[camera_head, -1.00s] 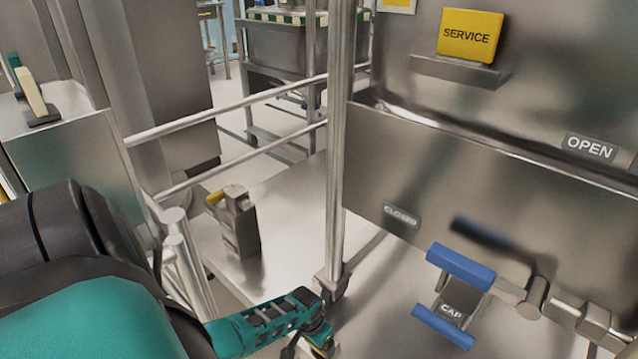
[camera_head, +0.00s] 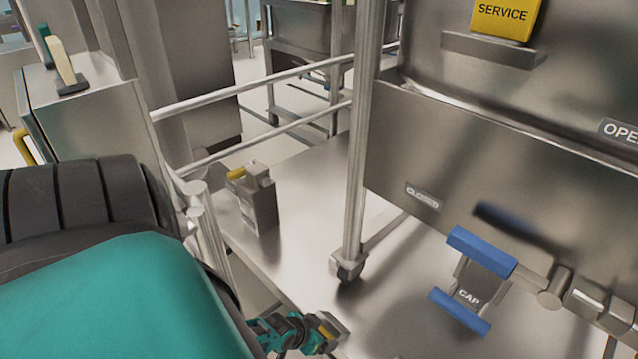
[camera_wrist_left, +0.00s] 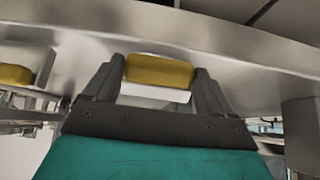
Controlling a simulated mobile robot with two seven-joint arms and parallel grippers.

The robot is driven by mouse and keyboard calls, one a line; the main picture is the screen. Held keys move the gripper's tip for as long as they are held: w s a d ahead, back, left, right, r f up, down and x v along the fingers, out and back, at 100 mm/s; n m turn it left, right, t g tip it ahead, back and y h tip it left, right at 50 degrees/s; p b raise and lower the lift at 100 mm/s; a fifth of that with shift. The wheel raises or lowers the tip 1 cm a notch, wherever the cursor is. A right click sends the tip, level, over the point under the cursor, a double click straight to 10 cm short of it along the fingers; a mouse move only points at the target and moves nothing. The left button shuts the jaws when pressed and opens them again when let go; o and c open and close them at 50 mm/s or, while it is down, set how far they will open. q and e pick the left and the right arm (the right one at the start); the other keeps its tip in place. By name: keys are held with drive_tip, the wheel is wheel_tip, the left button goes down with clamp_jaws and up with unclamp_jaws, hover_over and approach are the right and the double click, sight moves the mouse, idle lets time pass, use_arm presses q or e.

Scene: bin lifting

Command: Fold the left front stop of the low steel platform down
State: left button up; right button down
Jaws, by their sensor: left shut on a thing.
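The low steel platform (camera_head: 300,188) spreads across the middle of the head view. My left gripper (camera_head: 326,332) is at its near edge, low in the picture. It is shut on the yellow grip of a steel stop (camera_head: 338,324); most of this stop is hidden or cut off. In the left wrist view the yellow grip (camera_wrist_left: 160,71) sits between the two dark fingers of my left gripper (camera_wrist_left: 158,82). Another stop (camera_head: 262,207) with a yellow top stands upright on the platform's left side. My right gripper is out of view.
A steel bin (camera_head: 455,160) stands on a frame whose caster post (camera_head: 357,200) rests on the platform. A blue-handled CAP fitting (camera_head: 468,290) sticks out at right. Rails (camera_head: 250,93) run along the back left. A steel cabinet (camera_head: 85,115) stands at left.

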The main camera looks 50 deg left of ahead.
use_arm(q)
drive_tip(key=o, duration=1.3)
drive_tip(key=p+v, duration=0.7)
drive_tip(key=v, duration=0.6)
drive_tip(key=shift+p, duration=0.3)
drive_tip(key=shift+w, duration=0.1)
